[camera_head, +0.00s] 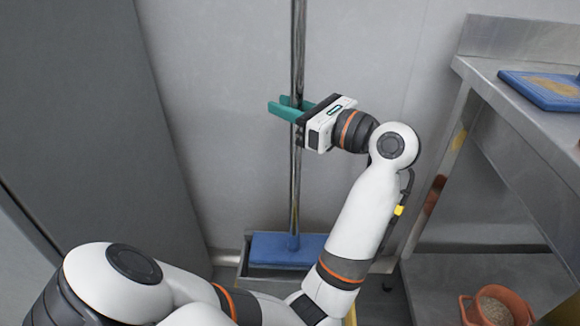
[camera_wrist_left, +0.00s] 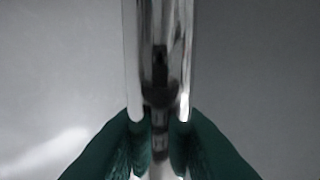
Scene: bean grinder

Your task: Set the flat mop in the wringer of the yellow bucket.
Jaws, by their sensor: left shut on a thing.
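The flat mop has a shiny metal pole (camera_head: 297,190) standing nearly upright and a blue head (camera_head: 275,249) at its foot. My left gripper (camera_head: 284,106), with green fingers, is shut around the upper pole; in the left wrist view the pole (camera_wrist_left: 158,50) runs between the fingers (camera_wrist_left: 158,135). The mop head lies at a grey metal wringer (camera_head: 243,270); whether it rests in it or sits just above it, I cannot tell. A small yellow part (camera_head: 351,316), likely the bucket, shows beside my arm, which hides most of the rest. My right gripper is not in view.
A steel table (camera_head: 500,110) stands at the right with a blue board (camera_head: 545,88) on top. An orange pot (camera_head: 500,306) of grains is on its lower shelf (camera_head: 450,275). A dark grey panel (camera_head: 80,100) stands at the left, and a pale wall (camera_head: 220,120) is behind the pole.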

